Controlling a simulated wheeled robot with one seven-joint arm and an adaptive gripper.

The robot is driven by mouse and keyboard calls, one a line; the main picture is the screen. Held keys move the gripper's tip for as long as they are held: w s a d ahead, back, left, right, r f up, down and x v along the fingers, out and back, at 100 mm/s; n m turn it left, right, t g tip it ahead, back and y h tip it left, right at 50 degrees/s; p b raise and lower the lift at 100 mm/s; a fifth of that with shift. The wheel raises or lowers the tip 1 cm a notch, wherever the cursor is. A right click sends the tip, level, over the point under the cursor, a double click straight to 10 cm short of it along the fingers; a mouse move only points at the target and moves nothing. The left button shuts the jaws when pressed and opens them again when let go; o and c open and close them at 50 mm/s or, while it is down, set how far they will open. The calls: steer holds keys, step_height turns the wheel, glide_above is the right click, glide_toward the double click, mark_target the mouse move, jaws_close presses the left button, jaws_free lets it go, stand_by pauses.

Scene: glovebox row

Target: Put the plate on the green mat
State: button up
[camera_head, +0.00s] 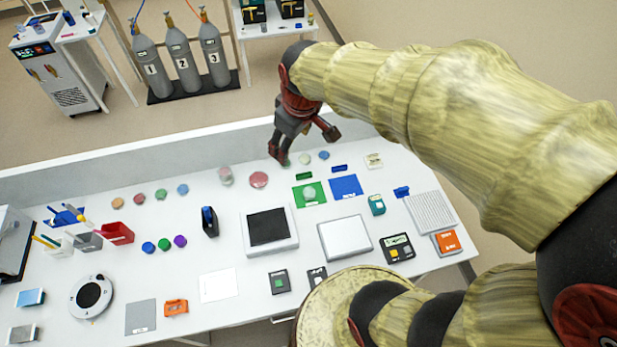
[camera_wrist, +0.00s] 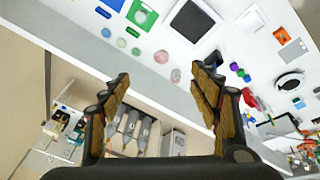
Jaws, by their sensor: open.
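The green mat (camera_head: 297,203) lies on the white bench, left of a blue mat (camera_head: 346,187). A round, pale, see-through plate (camera_head: 309,193) rests flat on the green mat, within its edges. In the wrist view the green mat (camera_wrist: 133,13) and the plate (camera_wrist: 141,17) show near the top edge. My gripper (camera_head: 303,146) is open and empty, raised near the back edge of the bench, beyond the mat and apart from the plate. In the wrist view its two fingers (camera_wrist: 161,78) stand wide apart with nothing between them.
Several coloured round dishes stand near the back edge, including a red one (camera_head: 258,180) and a blue one (camera_head: 323,155). A black-topped device (camera_head: 252,248) and a silver-topped device (camera_head: 345,237) sit in front. Gas cylinders (camera_head: 183,64) stand on the floor behind the bench.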

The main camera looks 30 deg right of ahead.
steer(key=s+a+r+m+t, duration=0.1)
steer(key=s+a+r+m, duration=0.1)
steer(key=s, duration=0.5)
steer(key=s+a+r+m, duration=0.2)
steer(key=s+r, duration=0.1)
steer(key=s, duration=0.4)
steer(key=shift+s+r+t, duration=0.2)
steer(key=shift+s+t, duration=0.05)
steer(key=shift+t, duration=0.15)
